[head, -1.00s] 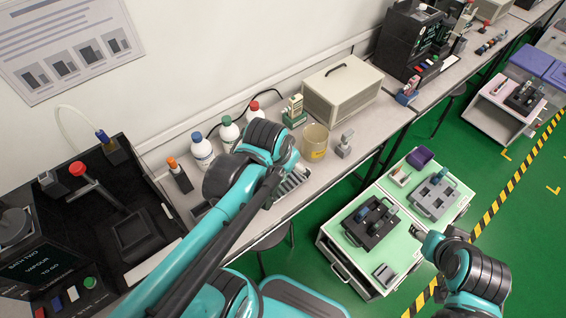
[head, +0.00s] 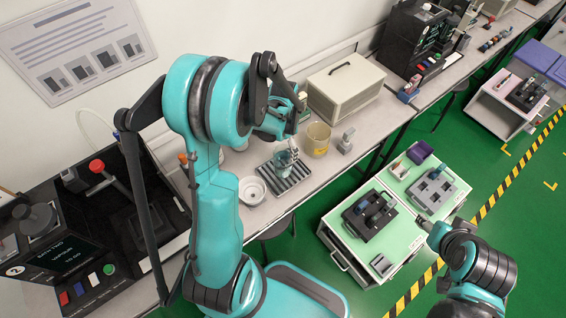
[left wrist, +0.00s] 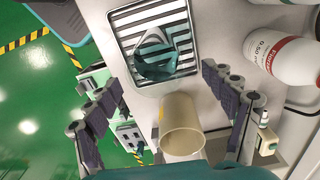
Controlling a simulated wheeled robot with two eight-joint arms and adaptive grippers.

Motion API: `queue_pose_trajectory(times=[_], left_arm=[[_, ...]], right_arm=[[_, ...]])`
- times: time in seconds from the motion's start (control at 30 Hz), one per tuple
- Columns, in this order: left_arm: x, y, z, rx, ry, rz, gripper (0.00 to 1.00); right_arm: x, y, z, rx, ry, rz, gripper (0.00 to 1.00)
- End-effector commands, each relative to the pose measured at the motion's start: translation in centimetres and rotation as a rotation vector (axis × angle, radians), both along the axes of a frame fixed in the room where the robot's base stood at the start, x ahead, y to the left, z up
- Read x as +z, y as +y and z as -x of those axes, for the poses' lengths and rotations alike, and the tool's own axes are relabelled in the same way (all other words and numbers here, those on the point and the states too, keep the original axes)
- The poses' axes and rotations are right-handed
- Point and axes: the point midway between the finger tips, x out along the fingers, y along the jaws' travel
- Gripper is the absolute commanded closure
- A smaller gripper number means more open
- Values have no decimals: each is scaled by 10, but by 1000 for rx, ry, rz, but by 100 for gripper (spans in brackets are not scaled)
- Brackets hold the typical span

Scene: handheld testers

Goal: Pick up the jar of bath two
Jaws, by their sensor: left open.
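A clear glass jar (head: 284,160) stands on a striped metal tray (head: 290,184) on the bench; I cannot read a bath number on it. In the left wrist view the jar (left wrist: 165,52) is tinted blue-green and lies beyond the fingertips. My left gripper (left wrist: 163,84) is open and empty, its fingers spread wide and pointing toward the tray. In the head view the left gripper (head: 291,143) is just above and behind the jar, partly hidden by my arm. My right gripper (head: 428,226) is beside the green-topped cart, too small to judge.
A beige pot (head: 317,139) with a yellow label stands right of the tray; it shows between the fingers in the left wrist view (left wrist: 182,128). A white bottle (left wrist: 292,62) is at the right there. A white bowl (head: 252,190) sits left of the tray. A black machine marked 2 (head: 70,255) stands left.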

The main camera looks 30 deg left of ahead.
Motion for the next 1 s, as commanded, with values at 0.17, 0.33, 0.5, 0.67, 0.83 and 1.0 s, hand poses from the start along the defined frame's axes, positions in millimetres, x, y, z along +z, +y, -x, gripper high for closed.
queue_pose_trajectory(times=[0.17, 0.33, 0.5, 0.67, 0.83, 1.0], left_arm=[[-24, -1, 1, 1, 0, 0, 17], [-51, -2, 7, 1, -1, 0, 17], [-67, -2, 6, 2, -1, 0, 17], [-67, -2, 7, 2, -1, 0, 17], [-67, -2, 7, 2, -1, 0, 41], [-67, -2, 7, 2, -1, 0, 86]], right_arm=[[-10, 0, 0, 0, 0, 0, 49], [-22, 0, 0, 0, 0, 0, 49], [-26, 0, 0, 0, 0, 0, 49], [-25, 0, 0, 0, 0, 0, 49], [-25, 0, 0, 0, 0, 0, 49], [-25, 0, 0, 0, 0, 0, 49]])
